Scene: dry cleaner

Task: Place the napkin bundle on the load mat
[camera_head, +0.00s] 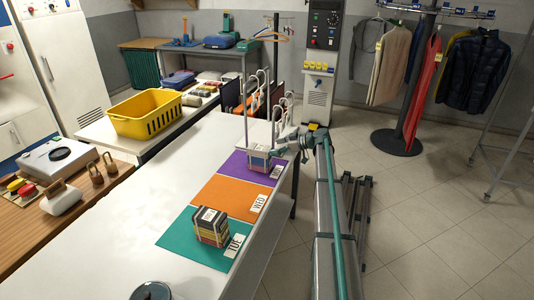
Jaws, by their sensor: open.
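A banded, block-shaped bundle (210,228) in dark, cream and reddish layers sits on the teal mat (180,238) labelled TUE. A similar bundle (258,161) in paler layers sits on the purple mat (233,168), whose tag is too small to read. The orange mat (232,193) labelled WED lies bare between them. I cannot tell which mat is the load mat. My gripper (276,153) is open, close at the right side of the bundle on the purple mat. Its fingers are small here; whether they touch or surround the bundle is unclear.
A yellow basket (146,118) and several rolled cloths stand on the bench behind. Upright metal hooks (250,100) rise just behind the purple mat. A dark round object (151,291) is at the near edge. The white table's left part (130,215) is clear.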

